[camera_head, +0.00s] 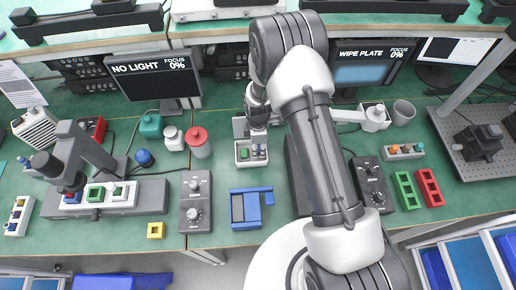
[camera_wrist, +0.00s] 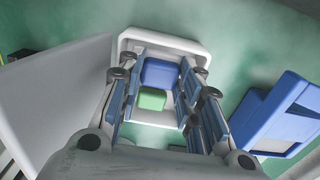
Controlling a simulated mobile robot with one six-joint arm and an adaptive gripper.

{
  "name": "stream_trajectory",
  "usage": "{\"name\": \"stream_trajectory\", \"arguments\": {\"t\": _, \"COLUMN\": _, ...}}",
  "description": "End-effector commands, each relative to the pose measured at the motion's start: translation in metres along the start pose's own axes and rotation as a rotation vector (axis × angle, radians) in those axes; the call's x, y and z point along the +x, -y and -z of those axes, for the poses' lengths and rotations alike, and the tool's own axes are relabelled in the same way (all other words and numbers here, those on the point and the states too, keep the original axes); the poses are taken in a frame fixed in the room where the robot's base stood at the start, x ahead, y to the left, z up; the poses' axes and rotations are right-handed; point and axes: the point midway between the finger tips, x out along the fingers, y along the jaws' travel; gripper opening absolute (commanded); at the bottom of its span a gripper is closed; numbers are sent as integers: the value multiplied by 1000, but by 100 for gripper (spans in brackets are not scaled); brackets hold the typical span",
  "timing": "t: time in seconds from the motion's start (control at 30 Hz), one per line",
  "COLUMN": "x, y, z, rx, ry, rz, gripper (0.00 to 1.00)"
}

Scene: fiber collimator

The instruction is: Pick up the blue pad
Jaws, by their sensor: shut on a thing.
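The blue pad (camera_wrist: 160,72) is a small rounded block between the two fingers of my gripper (camera_wrist: 160,76) in the wrist view. My gripper is shut on it, over the white tray; whether the pad touches the tray floor cannot be told. A green pad (camera_wrist: 151,99) lies just below the blue one in the wrist view, also between the fingers' length. The white tray (camera_wrist: 135,42) surrounds both pads. In the head view my gripper (camera_head: 258,125) points down at the white tray (camera_head: 241,163), where the green pad (camera_head: 244,153) shows; the blue pad is not clear there.
A blue holder (camera_head: 252,208) stands in front of the tray and shows at the right in the wrist view (camera_wrist: 280,115). A red-lidded jar (camera_head: 198,142) and a dark control box (camera_head: 196,205) stand to the left. A monitor (camera_head: 155,77) stands behind.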

Motion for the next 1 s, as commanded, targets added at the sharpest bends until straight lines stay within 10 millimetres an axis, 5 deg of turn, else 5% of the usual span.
{"name": "stream_trajectory", "arguments": {"t": 0.6, "x": -152, "y": 0, "z": 0, "rx": 0, "ry": -2, "rz": -2, "gripper": 16}}
{"name": "stream_trajectory", "arguments": {"t": 1.0, "x": -178, "y": 0, "z": 0, "rx": 0, "ry": -1, "rz": 1, "gripper": 16}}
